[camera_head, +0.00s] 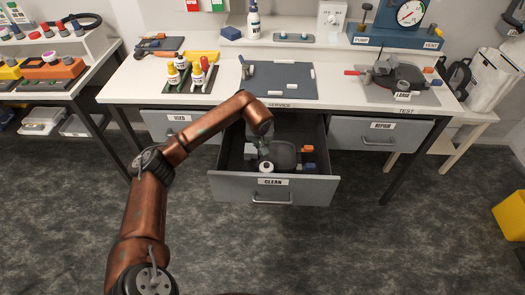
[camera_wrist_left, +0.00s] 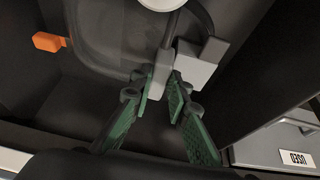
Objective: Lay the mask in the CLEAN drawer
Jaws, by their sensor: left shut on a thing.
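The mask (camera_head: 284,156), dark with a smoky visor, is down inside the open CLEAN drawer (camera_head: 232,187). My left gripper (camera_head: 264,150) reaches down into the drawer at the mask's left side. In the left wrist view, the green-padded fingers of the gripper (camera_wrist_left: 163,85) close on a grey part at the edge of the mask (camera_wrist_left: 105,35). The drawer floor lies close below. My forearm hides part of the drawer's left side. My right gripper is out of view.
The USED drawer (camera_head: 170,120) and REPAIR drawer (camera_head: 378,135) are shut on either side.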

